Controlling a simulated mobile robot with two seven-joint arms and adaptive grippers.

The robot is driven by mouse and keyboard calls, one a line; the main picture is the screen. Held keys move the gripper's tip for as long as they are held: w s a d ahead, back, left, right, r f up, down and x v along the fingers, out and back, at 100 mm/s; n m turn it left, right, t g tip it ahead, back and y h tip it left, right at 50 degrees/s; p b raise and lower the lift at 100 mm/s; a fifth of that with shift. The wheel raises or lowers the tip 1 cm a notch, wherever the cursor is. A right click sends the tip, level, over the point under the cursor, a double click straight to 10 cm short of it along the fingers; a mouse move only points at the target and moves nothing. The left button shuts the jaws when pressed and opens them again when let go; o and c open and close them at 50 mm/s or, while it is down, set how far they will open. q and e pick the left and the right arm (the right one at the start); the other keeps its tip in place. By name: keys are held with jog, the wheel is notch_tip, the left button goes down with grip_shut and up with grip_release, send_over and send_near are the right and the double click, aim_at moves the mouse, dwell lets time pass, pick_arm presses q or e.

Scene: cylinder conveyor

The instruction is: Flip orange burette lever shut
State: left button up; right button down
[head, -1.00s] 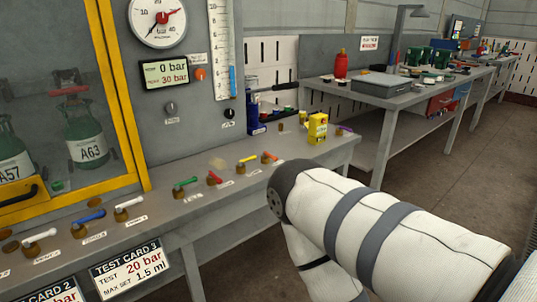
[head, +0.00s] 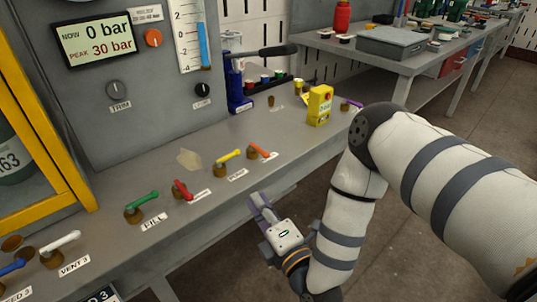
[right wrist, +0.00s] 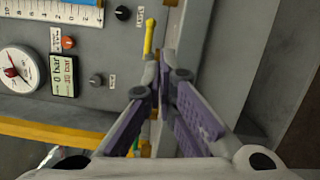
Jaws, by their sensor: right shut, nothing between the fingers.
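The orange lever (head: 259,151) sits on a brass base on the grey bench top, at the right end of a row of coloured levers. Its handle slants down to the right in the head view. My right gripper (head: 259,203) is below and in front of it, just off the bench's front edge, and apart from it. The right gripper (right wrist: 159,62) is shut and empty. In the right wrist view a yellow lever (right wrist: 149,37) shows just beyond the fingertips; I cannot make out the orange lever there. My left gripper is not in view.
Close by stand a yellow lever (head: 228,155), a red lever (head: 183,190) and a green lever (head: 142,203). A yellow box (head: 319,106) and a blue pump (head: 240,75) stand farther back. The gauge panel (head: 125,95) rises behind the levers. Open floor lies in front.

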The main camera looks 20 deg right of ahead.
aim_at(242, 179)
jog(key=w, duration=0.3)
jog(key=w+b, duration=0.1)
jog(key=w, duration=0.6)
jog(key=shift+w+a+r, duration=0.15)
jog(key=shift+a+r, duration=0.25)
jog(key=d, duration=0.1)
jog(key=d+r, duration=0.1)
jog(key=shift+w+d, duration=0.35)
jog(key=shift+w+d+r, duration=0.1)
jog(key=shift+w+d, duration=0.05)
jog(key=shift+d, duration=0.3)
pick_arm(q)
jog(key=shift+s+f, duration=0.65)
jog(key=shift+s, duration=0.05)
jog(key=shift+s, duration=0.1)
